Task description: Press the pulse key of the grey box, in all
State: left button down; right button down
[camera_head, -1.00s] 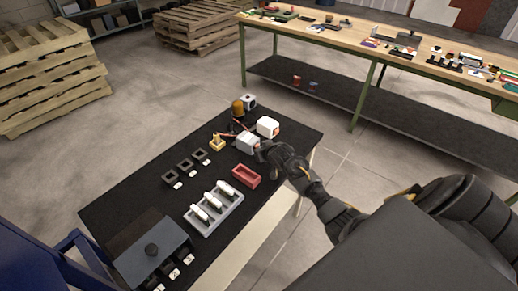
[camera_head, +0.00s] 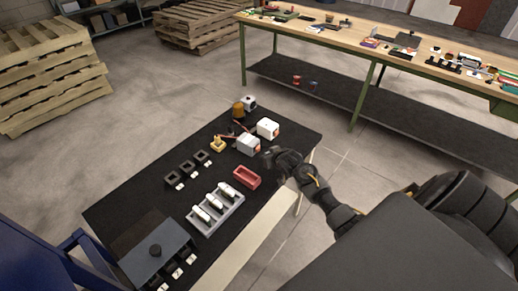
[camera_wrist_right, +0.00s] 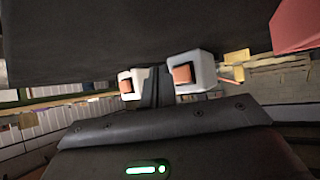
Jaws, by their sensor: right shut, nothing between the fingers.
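The grey box (camera_head: 247,145) stands on the black-topped table, with an orange key on its right side. A white box (camera_head: 268,127) with an orange patch stands just behind it. My right gripper (camera_head: 267,154) is shut and empty, a little to the right of the grey box and apart from it. In the right wrist view the shut dark fingers (camera_wrist_right: 156,88) show between two pale boxes with orange keys. The larger one, nearer the red tray, appears to be the grey box (camera_wrist_right: 207,70); the other appears to be the white box (camera_wrist_right: 125,87). My left gripper is out of view.
A red tray (camera_head: 247,184) lies close in front of the gripper. A grey rack (camera_head: 228,216) with white cylinders, several small black blocks, an amber dome (camera_head: 238,110) and a blue-grey box (camera_head: 140,258) share the table. A long workbench (camera_head: 345,30) stands behind.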

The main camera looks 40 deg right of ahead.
jog(key=shift+s+d+r+p, duration=0.1)
jog(key=shift+s+d+p, duration=0.15)
jog(key=shift+s, duration=0.3)
jog(key=shift+s+d+f+p, duration=0.1)
jog(key=shift+s+p, duration=0.25)
jog(key=shift+s, duration=0.15)
jog(key=shift+s+d+r+p, duration=0.1)
jog(key=shift+s+d+p, duration=0.15)
jog(key=shift+s, duration=0.3)
jog(key=shift+s, duration=0.1)
